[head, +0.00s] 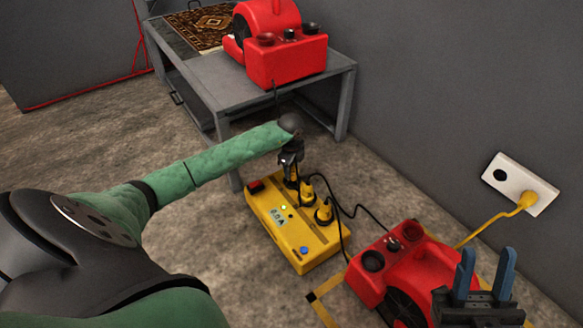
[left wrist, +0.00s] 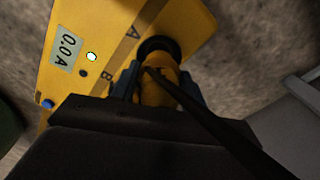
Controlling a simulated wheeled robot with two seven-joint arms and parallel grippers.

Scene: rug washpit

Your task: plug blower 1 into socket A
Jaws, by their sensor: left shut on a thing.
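My left gripper (head: 291,172) is over the far end of the yellow power box (head: 290,228). In the left wrist view its fingers (left wrist: 153,82) are shut on a yellow plug (left wrist: 162,88) with a black cable. The plug is at a dark round socket (left wrist: 158,47) beside the letters A and B; I cannot tell how deep it sits. Two red blowers show, one on the table (head: 285,58) and one on the floor (head: 400,262); I cannot read their numbers. My right gripper (head: 486,262) is open and empty, in front of the floor blower.
Two other yellow plugs, one nearer the far end (head: 308,190) and one nearer the middle (head: 325,212), stand on the box, with black cables alongside. The grey table (head: 222,85) carries a patterned rug (head: 203,27). A white wall outlet (head: 510,180) holds a yellow plug and cord.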

